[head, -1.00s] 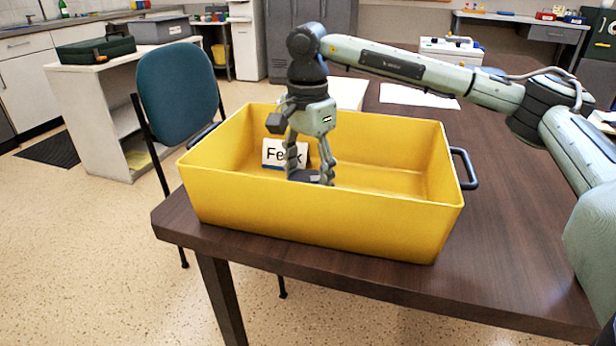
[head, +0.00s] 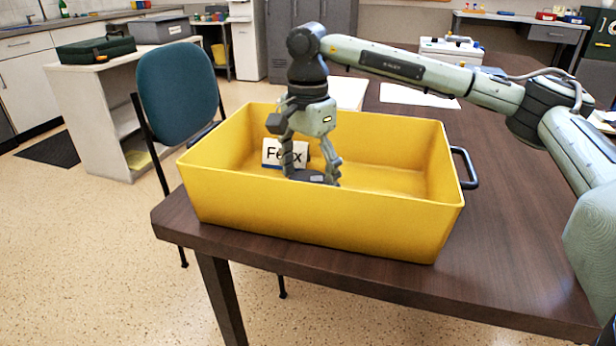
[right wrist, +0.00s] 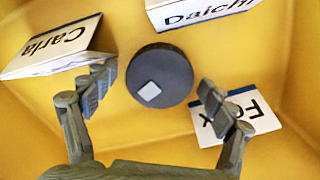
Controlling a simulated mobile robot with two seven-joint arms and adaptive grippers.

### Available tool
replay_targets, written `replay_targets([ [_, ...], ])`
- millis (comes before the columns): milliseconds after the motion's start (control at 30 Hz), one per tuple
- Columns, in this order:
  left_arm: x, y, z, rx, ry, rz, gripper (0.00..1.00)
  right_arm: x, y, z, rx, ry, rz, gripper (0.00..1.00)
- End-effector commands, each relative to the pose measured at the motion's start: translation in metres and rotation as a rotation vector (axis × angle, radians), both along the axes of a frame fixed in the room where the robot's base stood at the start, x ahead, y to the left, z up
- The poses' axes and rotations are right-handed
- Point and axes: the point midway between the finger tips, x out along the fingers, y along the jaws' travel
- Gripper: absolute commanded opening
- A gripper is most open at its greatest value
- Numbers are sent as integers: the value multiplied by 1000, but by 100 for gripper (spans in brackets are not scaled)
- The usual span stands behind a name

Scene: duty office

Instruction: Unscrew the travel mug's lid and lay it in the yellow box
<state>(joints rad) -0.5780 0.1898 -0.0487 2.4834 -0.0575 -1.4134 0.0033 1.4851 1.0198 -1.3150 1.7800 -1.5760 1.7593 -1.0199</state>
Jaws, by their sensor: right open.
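The lid (right wrist: 172,68) is a dark grey disc with a pale square on top. It lies inside the yellow box (head: 330,222), and part of it shows in the head view (head: 313,177). My right gripper (head: 311,172) reaches down into the box. In the right wrist view its open fingers (right wrist: 156,86) stand on either side of the lid, with gaps between them and it. The travel mug is not in view. My left gripper is not in view.
Folded name cards reading Carla (right wrist: 55,48), Daichi (right wrist: 205,12) and Felix (right wrist: 240,117) stand around the lid in the box. The box sits near a corner of the brown table (head: 500,270). White paper (head: 415,96) lies behind, and a blue chair (head: 178,88) stands left.

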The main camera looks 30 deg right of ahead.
Motion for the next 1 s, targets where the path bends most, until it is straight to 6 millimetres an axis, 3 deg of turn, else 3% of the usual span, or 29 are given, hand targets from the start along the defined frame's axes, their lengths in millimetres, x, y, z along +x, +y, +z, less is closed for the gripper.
replay_targets([
  [167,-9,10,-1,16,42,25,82,1,0,17,1,-4,0,84],
  [400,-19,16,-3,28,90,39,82,1,1,72,2,-4,1,84],
  [600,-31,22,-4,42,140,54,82,1,1,107,0,-2,0,84],
  [800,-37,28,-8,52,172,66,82,0,0,122,0,-1,0,84],
  [1000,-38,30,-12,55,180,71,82,0,0,123,0,0,0,84],
])
